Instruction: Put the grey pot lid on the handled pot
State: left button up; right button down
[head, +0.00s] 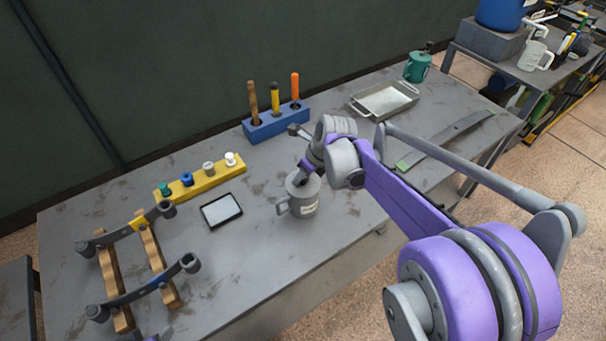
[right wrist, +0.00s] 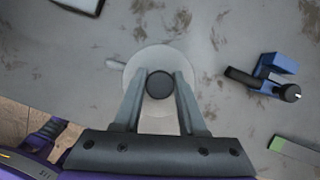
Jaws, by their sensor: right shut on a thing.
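The grey handled pot (head: 304,204) stands upright on the workbench, its handle to the left. It carries a pale label. The grey pot lid (right wrist: 150,60) shows in the right wrist view as a round pale disc with a dark knob. My right gripper (right wrist: 160,84) is shut on this knob. In the head view the right gripper (head: 303,175) is directly above the pot, with the lid at the pot's mouth. I cannot tell whether the lid touches the rim. In the right wrist view the pot's handle (right wrist: 117,64) sticks out beside the lid.
A dark-framed tablet (head: 221,210) lies left of the pot. Behind are a yellow peg rack (head: 205,183) and a blue tool block (head: 270,128). A metal tray (head: 384,99) and green mug (head: 417,67) stand farther right. Wooden bars with dark curved pieces (head: 130,293) lie at left.

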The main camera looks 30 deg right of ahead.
pick_arm(q)
jog(key=shift+s+f, duration=0.1)
jog(key=shift+f, duration=0.25)
pick_arm(e)
jog(key=shift+f, duration=0.3)
grip_release()
pick_arm(q)
jog(key=shift+r, duration=0.1)
pick_arm(e)
jog(key=shift+r, duration=0.1)
jog(key=shift+r+p, duration=1.85)
jog(key=shift+r, duration=2.15)
pick_arm(q)
notch_tip(320, 180, up, 6)
jog(key=w, duration=0.2)
jog(key=shift+w+t, duration=0.25)
jog(key=shift+t, duration=0.05)
pick_arm(e)
jog(key=shift+f, duration=0.1)
